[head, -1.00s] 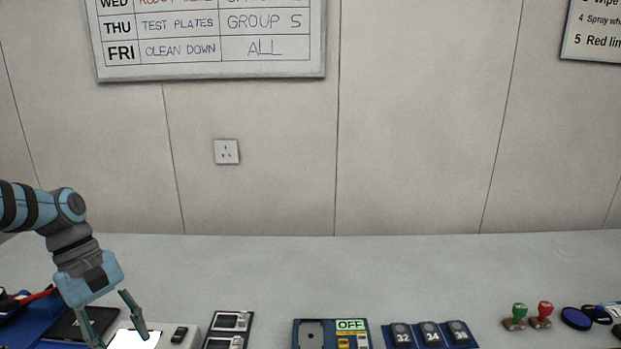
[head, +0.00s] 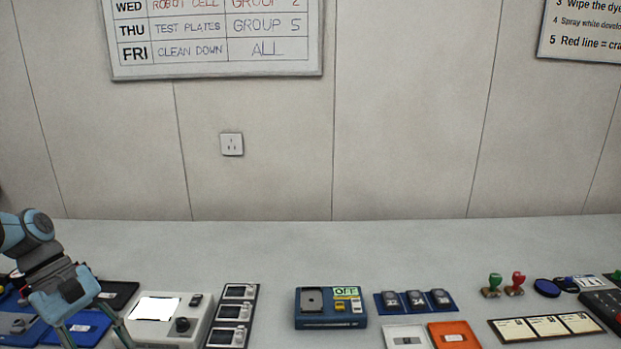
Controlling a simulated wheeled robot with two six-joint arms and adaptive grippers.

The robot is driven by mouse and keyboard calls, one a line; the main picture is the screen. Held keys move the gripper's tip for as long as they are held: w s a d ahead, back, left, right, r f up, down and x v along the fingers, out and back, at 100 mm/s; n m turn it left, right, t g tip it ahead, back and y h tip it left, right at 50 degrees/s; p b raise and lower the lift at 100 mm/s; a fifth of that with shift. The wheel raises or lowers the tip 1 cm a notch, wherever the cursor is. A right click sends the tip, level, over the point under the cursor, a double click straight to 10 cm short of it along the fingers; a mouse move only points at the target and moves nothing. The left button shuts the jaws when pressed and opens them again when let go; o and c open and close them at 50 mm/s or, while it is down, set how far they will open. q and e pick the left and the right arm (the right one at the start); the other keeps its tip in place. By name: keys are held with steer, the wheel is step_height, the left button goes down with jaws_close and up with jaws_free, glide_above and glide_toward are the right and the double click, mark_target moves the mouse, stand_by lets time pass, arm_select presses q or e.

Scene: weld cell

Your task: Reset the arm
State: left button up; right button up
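My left gripper (head: 95,338) is at the lower left of the head view, pointing down. Its two fingers are spread apart, and the tips run off or close to the bottom edge of the picture. Nothing shows between the fingers. It is in front of a blue tray and to the left of a white box with a bright screen (head: 155,308) and a dark knob. My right gripper is not in the picture.
A rack of small meters (head: 234,316), a blue box marked OFF (head: 330,308), a numbered blue holder (head: 415,301), white and orange trays (head: 455,336), green and red stamps (head: 515,284) and a card strip (head: 546,327) line the bench. The back strip (head: 330,240) is clear.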

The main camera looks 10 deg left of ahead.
arm_select(q)
steer(key=s+a+f+n+t+h, duration=0.3)
steer(key=s+f+n+t+h, duration=0.55)
steer(key=s+f, duration=0.55)
steer(key=s+d+f+n+t+y, duration=0.3)
steer(key=s+d+f+n+t, duration=0.3)
steer(key=d+f+n+t, duration=0.35)
steer(key=w+a+f+n+g+y, duration=0.3)
steer(key=a+f+n+g+y, duration=0.3)
steer(key=a+f+n+y, duration=0.95)
steer(key=s+a+f+n+g+y, duration=0.1)
steer(key=s+a+f+n+g, duration=0.35)
steer(key=s+a+n, duration=0.55)
steer(key=s+a+f+n+g+y, duration=0.1)
steer(key=s+a+f+n+g, duration=0.35)
steer(key=n, duration=0.85)
steer(key=s+d+f+n+h, duration=0.1)
steer(key=d+f, duration=0.3)
steer(key=d, duration=1.2)
steer(key=s+d+f+n+h, duration=0.1)
steer(key=d+f+h, duration=0.3)
steer(key=d, duration=1.3)
steer(key=shift+d+f+p, duration=0.25)
steer(key=shift+f+p, duration=0.2)
steer(key=shift+f, duration=0.15)
